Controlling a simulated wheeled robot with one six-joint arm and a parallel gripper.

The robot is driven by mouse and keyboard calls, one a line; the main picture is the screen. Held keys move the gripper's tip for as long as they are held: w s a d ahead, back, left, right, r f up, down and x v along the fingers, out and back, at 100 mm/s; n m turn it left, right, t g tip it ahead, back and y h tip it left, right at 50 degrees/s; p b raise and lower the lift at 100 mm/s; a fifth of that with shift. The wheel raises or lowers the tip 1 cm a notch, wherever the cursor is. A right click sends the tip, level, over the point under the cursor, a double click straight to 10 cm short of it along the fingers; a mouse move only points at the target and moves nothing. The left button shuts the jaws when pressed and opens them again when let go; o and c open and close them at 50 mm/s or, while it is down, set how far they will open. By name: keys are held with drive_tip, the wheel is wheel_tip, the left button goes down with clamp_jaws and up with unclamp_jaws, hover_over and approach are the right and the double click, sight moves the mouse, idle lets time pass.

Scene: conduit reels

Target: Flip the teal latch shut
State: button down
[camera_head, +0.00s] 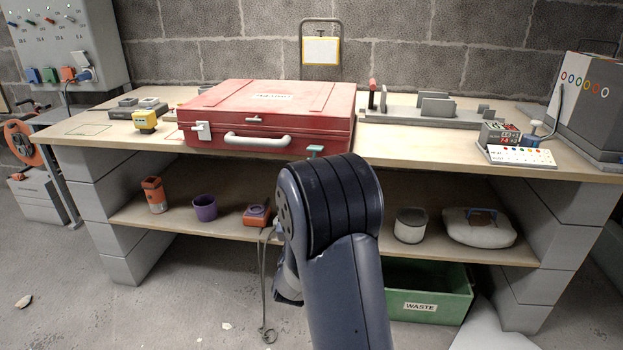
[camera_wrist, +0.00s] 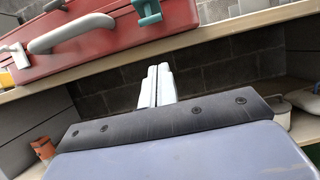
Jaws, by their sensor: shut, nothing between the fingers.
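The teal latch (camera_head: 315,150) is at the right part of the front of the closed red case (camera_head: 230,93), just above my arm in the head view. In the wrist view the teal latch (camera_wrist: 147,12) shows at the top edge, on the front of the red case (camera_wrist: 95,50). I cannot tell whether it is flipped open or shut. My gripper (camera_wrist: 158,70) is shut and empty, its pale fingers together, below the latch in that picture and apart from it. In the head view my arm hides the gripper.
A white latch (camera_head: 201,131) and grey handle (camera_head: 257,140) are also on the case front. The case lies on the workbench (camera_head: 420,160); a yellow block (camera_head: 145,120) stands to its left. A lower shelf (camera_head: 340,228) holds several items above a green waste bin (camera_head: 440,285).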

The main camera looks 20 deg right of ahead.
drive_tip(key=b+x, duration=0.2)
drive_tip(key=x, duration=0.7)
drive_tip(key=shift+s+a+r+b, duration=0.2)
drive_tip(key=shift+s+a+r, duration=0.2)
drive_tip(key=shift+s+r, duration=0.2)
drive_tip(key=shift+s+a+r+b, duration=0.2)
drive_tip(key=shift+s+a+r, duration=0.2)
drive_tip(key=shift+s+r, duration=0.2)
